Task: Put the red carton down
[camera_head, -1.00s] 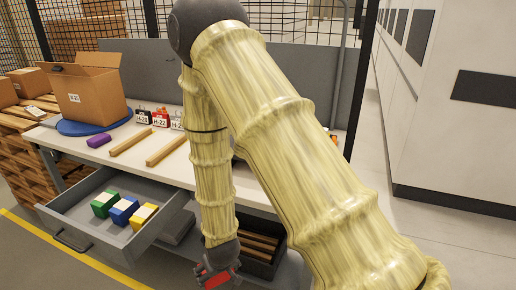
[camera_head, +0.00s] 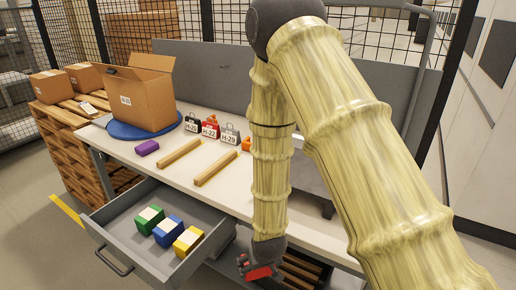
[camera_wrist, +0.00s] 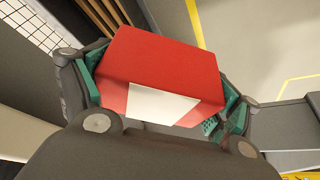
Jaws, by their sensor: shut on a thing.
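My gripper (camera_head: 260,270) hangs low in front of the bench, to the right of the open drawer (camera_head: 165,262). It is shut on the red carton (camera_wrist: 160,75), which shows between the green-padded fingers in the wrist view. The carton has a white label on its near face. In the head view only a small part of the red carton (camera_head: 259,273) shows under the gripper. In the drawer stand a green carton (camera_head: 149,219), a blue carton (camera_head: 168,231) and a yellow carton (camera_head: 187,241), each with a pale label on top.
The bench top (camera_head: 165,165) holds an open cardboard box (camera_head: 145,95) on a blue disc (camera_head: 112,130), a purple block (camera_head: 147,148), two wooden strips (camera_head: 216,168) and several tagged items (camera_head: 210,127). A dark crate with wooden slats (camera_head: 300,268) is below. Pallets (camera_head: 75,145) stand at left.

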